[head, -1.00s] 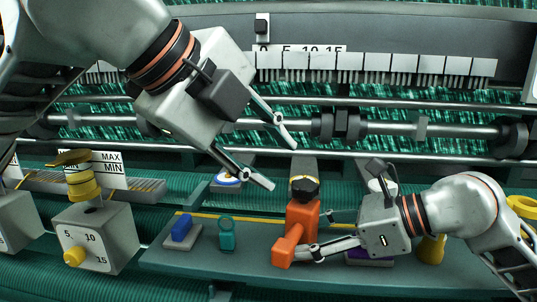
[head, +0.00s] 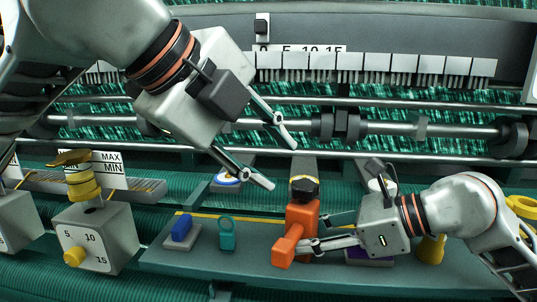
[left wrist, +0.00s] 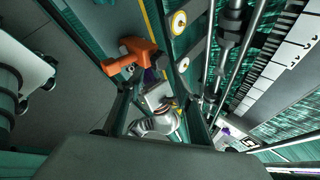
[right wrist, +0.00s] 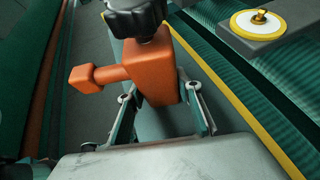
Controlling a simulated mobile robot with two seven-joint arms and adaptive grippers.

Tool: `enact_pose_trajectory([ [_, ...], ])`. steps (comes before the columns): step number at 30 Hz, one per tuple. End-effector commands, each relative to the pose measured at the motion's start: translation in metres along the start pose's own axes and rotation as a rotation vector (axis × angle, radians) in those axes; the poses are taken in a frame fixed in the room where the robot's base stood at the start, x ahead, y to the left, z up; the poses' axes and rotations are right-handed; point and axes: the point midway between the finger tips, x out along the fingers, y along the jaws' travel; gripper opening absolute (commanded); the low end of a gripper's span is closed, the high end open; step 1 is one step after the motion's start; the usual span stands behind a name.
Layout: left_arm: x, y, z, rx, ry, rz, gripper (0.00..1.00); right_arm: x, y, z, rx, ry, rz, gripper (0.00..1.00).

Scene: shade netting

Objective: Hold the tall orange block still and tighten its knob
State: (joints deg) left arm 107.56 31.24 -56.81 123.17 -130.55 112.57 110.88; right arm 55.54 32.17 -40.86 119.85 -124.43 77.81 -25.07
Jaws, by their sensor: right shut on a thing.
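The tall orange block (head: 300,216) stands upright on a dark green bench strip, with a black lobed knob (head: 304,187) on top and an orange arm sticking out toward the front. In the right wrist view the block (right wrist: 155,75) sits between my right fingers, under the black knob (right wrist: 136,17). My right gripper (head: 312,238) is shut on the block from the right side. My left gripper (head: 284,166) is open and empty, above the knob and a little to its left. The left wrist view shows the orange block (left wrist: 135,52) apart from the left fingers.
A blue block (head: 181,229) and a teal ringed piece (head: 227,234) stand left of the orange block. A purple piece (head: 370,257) lies behind my right wrist. A grey box with a yellow dial (head: 95,236) is at left. Rollers and bars (head: 270,124) run behind.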

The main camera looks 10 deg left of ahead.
Motion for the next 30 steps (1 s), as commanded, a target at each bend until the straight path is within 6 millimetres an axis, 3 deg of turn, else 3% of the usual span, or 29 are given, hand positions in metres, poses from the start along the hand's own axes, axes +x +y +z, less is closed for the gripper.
enact_pose_trajectory([
  [13,0.000,0.000,0.000,0.000,0.000,0.000,0.36,0.000,0.000,0.000,0.000,0.001,0.000,0.00],
  [15,0.000,0.000,0.000,0.001,0.000,0.002,0.46,0.000,0.000,0.000,0.000,0.001,0.000,0.00],
  [19,0.004,-0.004,-0.001,0.013,-0.004,0.035,0.46,0.000,0.000,0.000,0.000,0.001,0.001,0.00],
  [30,0.038,-0.026,-0.009,0.122,-0.048,0.382,0.46,0.000,0.000,0.000,0.000,0.001,0.000,0.00],
])
